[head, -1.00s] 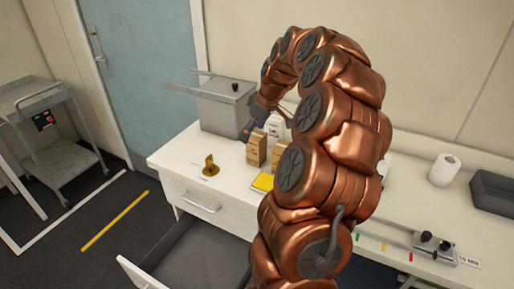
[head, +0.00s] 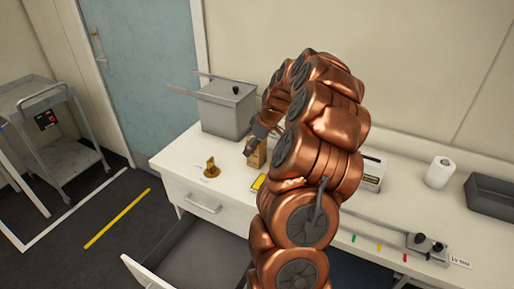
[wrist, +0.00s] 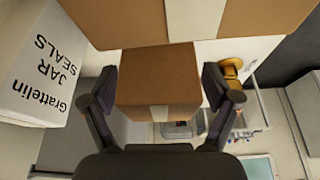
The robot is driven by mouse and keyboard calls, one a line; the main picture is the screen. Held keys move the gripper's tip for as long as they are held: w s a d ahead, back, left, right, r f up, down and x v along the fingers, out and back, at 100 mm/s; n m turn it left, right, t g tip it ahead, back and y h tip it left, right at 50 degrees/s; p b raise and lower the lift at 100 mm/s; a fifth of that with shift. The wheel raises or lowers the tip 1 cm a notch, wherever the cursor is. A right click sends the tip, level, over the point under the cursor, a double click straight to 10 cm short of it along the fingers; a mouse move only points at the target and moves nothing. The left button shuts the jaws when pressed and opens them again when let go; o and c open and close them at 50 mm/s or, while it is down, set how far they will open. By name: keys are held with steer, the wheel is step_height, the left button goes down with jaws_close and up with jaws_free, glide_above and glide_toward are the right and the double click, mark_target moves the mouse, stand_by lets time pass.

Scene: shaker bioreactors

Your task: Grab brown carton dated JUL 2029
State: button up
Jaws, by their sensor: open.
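A brown carton (wrist: 158,80) with a pale tape strip shows in the wrist view between the two fingers of my gripper (wrist: 161,85). The fingers are open, one on each side of it, and I cannot tell whether they touch it. A second brown carton (wrist: 125,20), also taped, fills the top of that view. No date is readable on either. In the head view my gripper (head: 250,148) is at a brown carton (head: 257,157) on the white counter, partly hidden by my arm.
A white box (wrist: 40,65) marked "Grattelin JAR SEALS" stands beside the cartons. A brass-coloured piece (head: 211,168) and a yellow item (head: 258,182) lie nearby. A grey tank (head: 228,112) stands behind left. A drawer (head: 195,250) is open below the counter. A paper roll (head: 440,171) stands right.

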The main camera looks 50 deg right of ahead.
steer(key=shift+w+f, duration=0.1)
steer(key=shift+f, duration=0.1)
steer(key=c, duration=1.3)
